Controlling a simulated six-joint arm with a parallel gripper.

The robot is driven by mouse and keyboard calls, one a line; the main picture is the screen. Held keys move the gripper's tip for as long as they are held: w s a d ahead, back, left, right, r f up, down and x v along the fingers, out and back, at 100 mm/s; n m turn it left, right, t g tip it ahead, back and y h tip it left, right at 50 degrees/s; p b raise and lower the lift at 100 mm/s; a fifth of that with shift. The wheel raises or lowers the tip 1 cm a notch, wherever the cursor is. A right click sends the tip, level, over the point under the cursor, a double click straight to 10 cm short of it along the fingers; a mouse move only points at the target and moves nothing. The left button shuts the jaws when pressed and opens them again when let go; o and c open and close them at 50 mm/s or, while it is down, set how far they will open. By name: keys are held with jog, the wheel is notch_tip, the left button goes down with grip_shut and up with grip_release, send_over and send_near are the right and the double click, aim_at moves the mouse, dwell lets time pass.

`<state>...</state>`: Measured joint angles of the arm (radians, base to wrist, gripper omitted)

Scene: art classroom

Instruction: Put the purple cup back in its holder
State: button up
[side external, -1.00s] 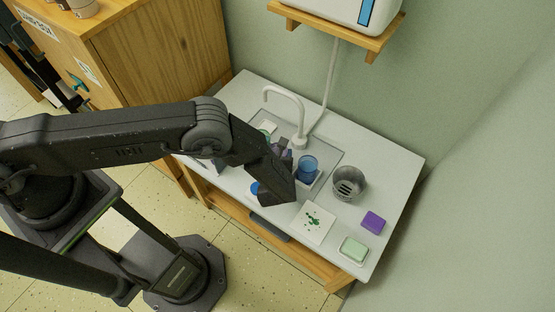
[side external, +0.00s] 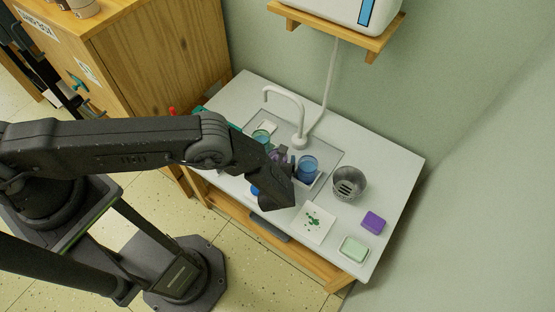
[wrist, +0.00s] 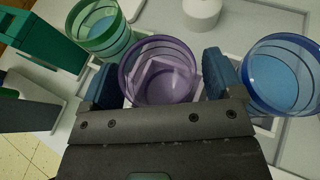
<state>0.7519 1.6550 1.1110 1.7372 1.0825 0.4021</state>
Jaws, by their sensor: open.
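The purple cup (wrist: 158,72) is a clear tinted cup, seen from above in the wrist view between the two fingers of my gripper (wrist: 160,85). The fingers are open, one on each side of it, and I cannot tell if they touch it. In the side view the purple cup (side external: 282,157) is mostly hidden by my gripper, between the green and blue cups. A white piece (wrist: 165,76) shows through or under the purple cup; I cannot tell if it is the holder.
A green cup (wrist: 98,27) stands to the left and a blue cup (wrist: 281,75) to the right, both close to my fingers. The faucet (side external: 299,141) stands behind. A metal basket (side external: 349,184), purple sponge (side external: 373,222) and green soap (side external: 354,250) are on the right counter.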

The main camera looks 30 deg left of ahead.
jog(key=v, duration=1.4)
jog(key=w+a+r+n+g, duration=0.1)
jog(key=a+r+n+g, duration=0.3)
jog(key=r, duration=0.5)
jog(key=w+a+r+n+g+y, duration=0.1)
jog(key=a+r+n, duration=0.3)
jog(key=r+n, duration=0.4)
jog(key=w+a+r+n+g, duration=0.1)
jog(key=a+r+n+g, duration=0.25)
jog(key=r, duration=0.75)
jog(key=s+a+r+n+t+h, duration=0.1)
jog(key=s+a+r+n+h, duration=0.2)
jog(key=s+a+r+n, duration=0.2)
jog(key=s+a+r+n+t+h, duration=0.1)
jog(key=s+a+r+n+h, duration=0.3)
jog(key=s+r+n, duration=0.6)
jog(key=shift+s+a+r, duration=0.45)
jog(key=shift+s+r, duration=0.15)
jog(key=shift+r, duration=0.05)
